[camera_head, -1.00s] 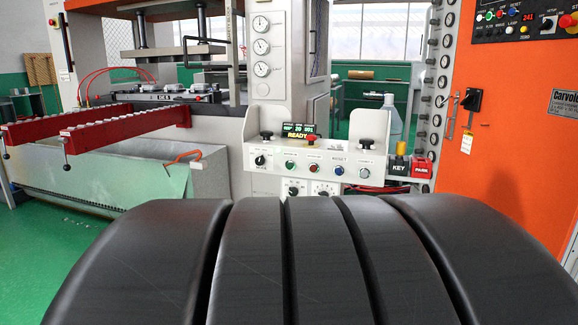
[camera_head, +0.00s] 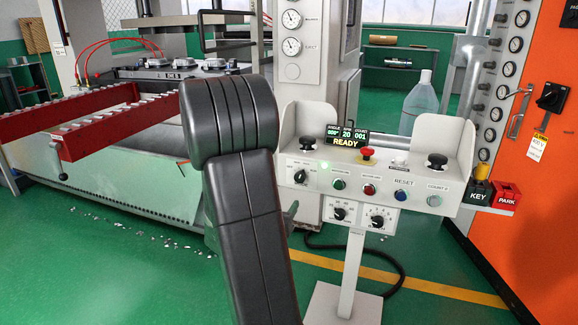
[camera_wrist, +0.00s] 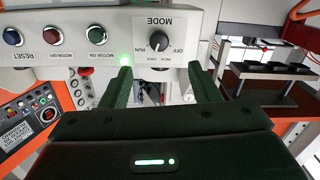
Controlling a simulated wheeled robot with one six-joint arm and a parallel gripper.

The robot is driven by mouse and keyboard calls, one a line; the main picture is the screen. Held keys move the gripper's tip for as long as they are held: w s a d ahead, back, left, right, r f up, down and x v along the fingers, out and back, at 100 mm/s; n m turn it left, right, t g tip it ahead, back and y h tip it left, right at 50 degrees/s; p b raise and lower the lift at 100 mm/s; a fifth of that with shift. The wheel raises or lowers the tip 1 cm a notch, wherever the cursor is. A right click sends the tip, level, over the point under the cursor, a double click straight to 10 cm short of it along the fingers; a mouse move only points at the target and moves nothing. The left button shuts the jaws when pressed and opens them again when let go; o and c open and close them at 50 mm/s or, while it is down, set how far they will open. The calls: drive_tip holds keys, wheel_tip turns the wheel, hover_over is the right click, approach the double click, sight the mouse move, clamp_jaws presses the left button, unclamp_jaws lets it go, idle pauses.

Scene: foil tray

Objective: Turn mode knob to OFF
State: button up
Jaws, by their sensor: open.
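The mode knob (camera_head: 300,177) is a small black knob at the left end of the white control panel (camera_head: 368,185). In the wrist view, which shows the panel upside down, the mode knob (camera_wrist: 158,40) sits under the MODE label with OFF, RUN and INCH marks around it. Its exact pointer direction is too small to tell. My gripper (camera_wrist: 159,69) is open and empty. Its two dark fingers are spread to either side of the knob's line, and the knob shows beyond the gap between them, apart from both. My gripper is not visible in the head view.
Green, red and blue buttons sit to the right of the knob, with a red emergency stop (camera_head: 366,155) above. Two dials (camera_head: 378,218) hang below. A lit READY display (camera_head: 346,136) stands on top. Raised side guards flank the panel. Red rails (camera_head: 60,125) lie left.

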sight(299, 179)
drive_tip(key=shift+h, duration=0.4)
drive_tip(key=x, duration=0.4)
drive_tip(key=b+x, duration=0.1)
drive_tip(key=x, duration=0.9)
drive_tip(key=shift+w+a+r, duration=0.2)
drive_tip(key=shift+w+r, duration=0.05)
drive_tip(key=shift+w, duration=0.05)
drive_tip(key=c, duration=1)
